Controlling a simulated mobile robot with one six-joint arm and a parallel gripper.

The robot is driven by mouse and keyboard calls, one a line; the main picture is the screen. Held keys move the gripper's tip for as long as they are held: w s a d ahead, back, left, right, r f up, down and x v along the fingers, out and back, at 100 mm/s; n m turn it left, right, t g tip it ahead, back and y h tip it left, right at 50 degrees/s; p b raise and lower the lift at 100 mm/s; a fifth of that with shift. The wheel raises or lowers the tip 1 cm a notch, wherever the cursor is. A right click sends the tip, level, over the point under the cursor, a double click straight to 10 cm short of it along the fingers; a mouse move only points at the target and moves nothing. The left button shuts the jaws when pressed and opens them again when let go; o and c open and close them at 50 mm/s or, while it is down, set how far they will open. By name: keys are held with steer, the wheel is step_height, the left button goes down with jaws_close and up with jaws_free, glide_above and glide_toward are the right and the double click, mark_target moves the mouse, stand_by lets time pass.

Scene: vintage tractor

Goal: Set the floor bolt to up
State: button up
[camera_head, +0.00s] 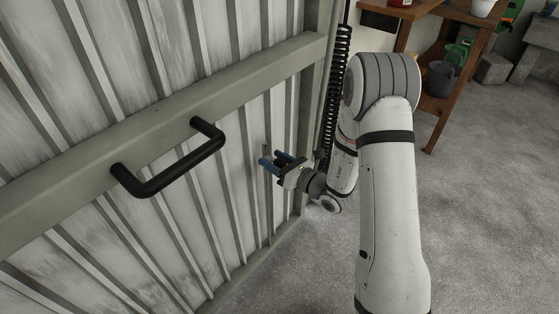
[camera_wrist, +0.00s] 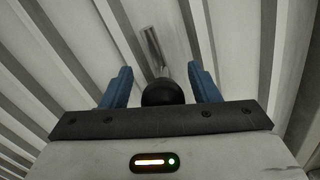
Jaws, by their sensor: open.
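The floor bolt is a slim metal rod (camera_head: 267,190) running upright along the corrugated metal door, beside my gripper in the head view. In the wrist view the shiny rod (camera_wrist: 152,45) shows beyond a round black knob (camera_wrist: 164,93). My gripper (camera_head: 272,160) has blue fingers pointing at the door. It is open, and in the wrist view its fingers (camera_wrist: 160,72) stand on either side of the knob, with a gap showing on both sides. The bolt's foot and the floor under it cannot be made out clearly.
A black door handle (camera_head: 170,172) sticks out from the door's diagonal-looking crossbar (camera_head: 70,190), left of my gripper. A black coiled spring (camera_head: 335,95) hangs at the door's edge, near my arm. A wooden shelf (camera_head: 440,105) stands at back right.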

steer(key=p+v, duration=0.1)
steer(key=v, duration=0.6)
steer(key=shift+s+d, duration=0.25)
steer(key=shift+d, duration=0.1)
steer(key=shift+r, duration=0.1)
steer(key=s+a+r+n+g+h+p, duration=0.1)
steer(key=s+a+r+n+g+p, duration=0.1)
steer(key=s+r+n+g+p, duration=0.65)
steer(key=s+a+r+n+g+h+p, duration=0.1)
steer(key=s+r+n+g+p, duration=0.35)
steer(key=s+r+n, duration=0.65)
steer(key=s+d+r+n+t+h+p, duration=0.2)
steer(key=d+r+n+t+h+p, duration=0.2)
steer(key=d+r+n+h+p, duration=0.5)
steer(key=d+r+h, duration=0.3)
steer(key=d+r, duration=0.3)
steer(key=r, duration=0.3)
steer(key=shift+s+t, duration=0.2)
steer(key=shift+t, duration=0.1)
